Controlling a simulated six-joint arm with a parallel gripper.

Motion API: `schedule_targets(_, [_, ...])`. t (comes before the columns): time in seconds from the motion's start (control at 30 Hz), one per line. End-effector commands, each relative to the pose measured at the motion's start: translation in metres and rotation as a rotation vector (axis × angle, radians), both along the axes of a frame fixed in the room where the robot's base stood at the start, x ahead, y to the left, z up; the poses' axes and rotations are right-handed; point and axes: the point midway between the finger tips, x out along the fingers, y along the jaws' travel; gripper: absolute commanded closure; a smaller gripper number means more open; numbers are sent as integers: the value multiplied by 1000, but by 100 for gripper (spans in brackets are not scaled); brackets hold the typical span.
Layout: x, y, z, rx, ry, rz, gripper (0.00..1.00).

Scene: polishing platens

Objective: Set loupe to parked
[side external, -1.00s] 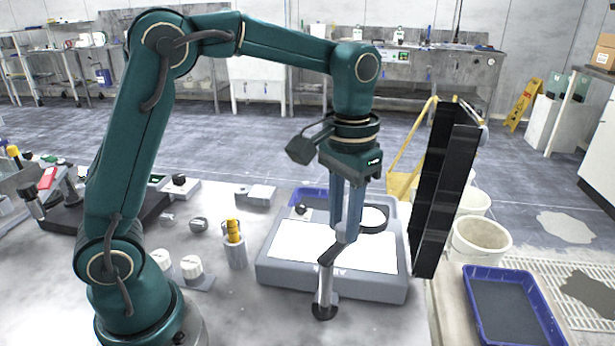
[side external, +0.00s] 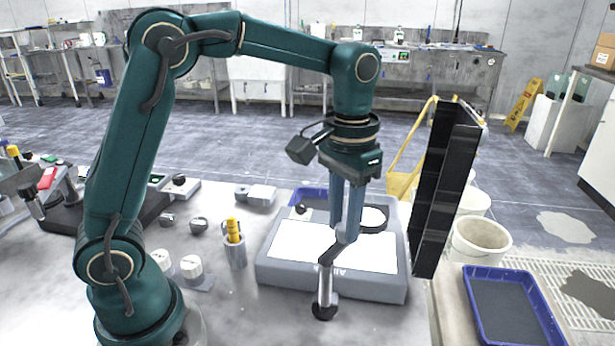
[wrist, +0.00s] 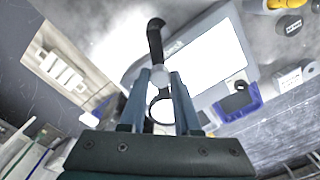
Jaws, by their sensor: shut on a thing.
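The loupe is a dark-rimmed round lens (side external: 373,219) on a jointed arm, carried by a metal post (side external: 324,287) with a dark foot at the front edge of the light box. Its lens lies over the white panel of the light box (side external: 290,276). My gripper (side external: 346,236) points down and is shut on the loupe's arm, near a pale round joint. The wrist view shows this joint between my fingertips (wrist: 159,80), with the lens (wrist: 163,109) beneath the fingers and the dark arm (wrist: 155,40) beyond. My fingers partly hide the grip.
A tall black panel (side external: 440,190) stands close to the right of the light box. A blue tray (side external: 510,305) lies at the lower right. A grey cup with yellow tools (side external: 236,250) and white-topped knobs (side external: 191,267) stand to the left. Bare bench shows in front.

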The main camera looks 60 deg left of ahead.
Motion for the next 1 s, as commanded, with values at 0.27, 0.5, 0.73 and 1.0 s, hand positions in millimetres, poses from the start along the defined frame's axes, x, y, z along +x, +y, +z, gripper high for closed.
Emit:
schedule_targets(0.27, [-1,2,1,-2,-2,68,100])
schedule_targets(0.5, [-3,9,2,-3,-3,236,100])
schedule_targets(0.73, [-9,15,2,-3,-3,452,100])
schedule_targets(1.0, [-16,22,2,-3,-5,708,100])
